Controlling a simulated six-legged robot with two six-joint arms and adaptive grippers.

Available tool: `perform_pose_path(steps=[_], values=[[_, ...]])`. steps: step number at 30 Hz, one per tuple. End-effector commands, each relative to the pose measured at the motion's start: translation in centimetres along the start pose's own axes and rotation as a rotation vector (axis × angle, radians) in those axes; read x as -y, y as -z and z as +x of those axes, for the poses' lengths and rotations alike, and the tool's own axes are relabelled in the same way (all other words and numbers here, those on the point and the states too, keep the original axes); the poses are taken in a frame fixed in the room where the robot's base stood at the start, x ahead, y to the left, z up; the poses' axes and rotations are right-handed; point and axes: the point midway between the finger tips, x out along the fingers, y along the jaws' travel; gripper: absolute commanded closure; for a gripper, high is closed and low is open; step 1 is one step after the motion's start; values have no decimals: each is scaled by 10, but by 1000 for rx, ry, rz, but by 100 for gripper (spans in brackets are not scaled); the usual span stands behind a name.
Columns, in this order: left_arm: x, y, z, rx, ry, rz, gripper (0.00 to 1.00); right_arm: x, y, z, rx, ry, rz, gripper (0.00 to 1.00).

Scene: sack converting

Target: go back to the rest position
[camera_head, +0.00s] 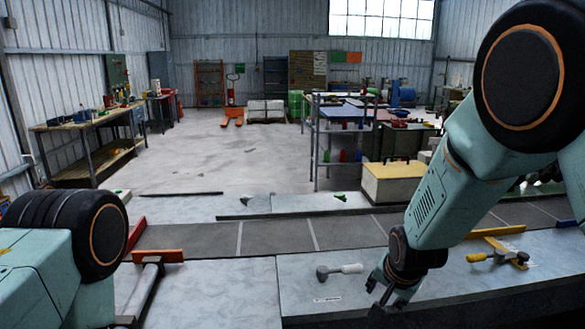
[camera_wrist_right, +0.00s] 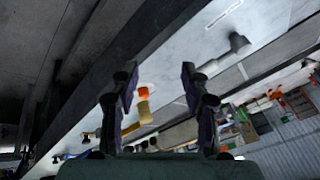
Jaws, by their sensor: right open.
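My right gripper (camera_head: 393,290) hangs over the front of the pale worktop (camera_head: 345,299) in the head view, low and right of centre. In the right wrist view my right gripper (camera_wrist_right: 158,90) shows its two dark fingers spread apart, with nothing held between them. My left arm comes in at the lower left of the head view; its gripper is out of view.
A tool with a grey head and white handle (camera_head: 340,270) lies left of the right gripper. A yellow-handled tool (camera_head: 497,256) lies to its right. Behind runs a grey belt (camera_head: 270,236), with a yellow box (camera_head: 393,184) beyond.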

Motion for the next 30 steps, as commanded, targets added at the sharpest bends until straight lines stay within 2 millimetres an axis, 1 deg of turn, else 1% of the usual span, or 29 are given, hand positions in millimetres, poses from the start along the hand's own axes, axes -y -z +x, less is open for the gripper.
perform_pose_path(steps=[1,2,3,5,6,8,9,11,12,14,15,17,18,20,21,22,24,25,27,30], values=[[0,0,20,0,0,0,52,-32,-29,31,9,-12,-99,54],[0,0,27,0,0,0,52,-45,-41,42,7,-13,-154,54],[0,0,35,1,0,0,52,-63,-57,55,9,-15,-224,54],[0,0,48,1,0,0,52,-88,-82,72,16,-18,-319,54],[0,0,56,1,0,0,52,-105,-99,82,24,-21,-376,54],[0,0,68,1,0,0,52,-131,-126,96,42,-26,-456,54],[1,0,77,1,0,0,52,-148,-144,104,57,-29,-501,54],[1,0,90,1,0,0,52,-174,-172,115,84,-34,-563,54],[1,0,98,1,0,0,52,-191,-191,122,105,-37,-599,54],[1,0,111,1,0,0,52,-216,-220,129,140,-43,-642,54],[1,0,120,1,0,0,52,-232,-238,133,165,-47,-665,54],[1,0,132,1,0,0,52,-255,-265,138,209,-56,-686,54],[1,0,141,1,0,0,52,-270,-283,140,240,-63,-689,54],[1,0,153,1,0,0,52,-292,-310,143,293,-78,-685,54],[1,0,161,1,0,0,52,-306,-326,144,329,-89,-679,54],[1,0,166,1,0,0,52,-315,-338,144,357,-98,-674,54],[1,0,177,1,0,0,52,-334,-359,146,408,-116,-662,54],[1,0,181,1,0,0,52,-339,-365,149,421,-122,-658,54],[1,0,187,1,0,0,52,-348,-376,153,444,-131,-651,54],[1,0,192,1,0,0,52,-356,-385,156,463,-139,-647,54]])
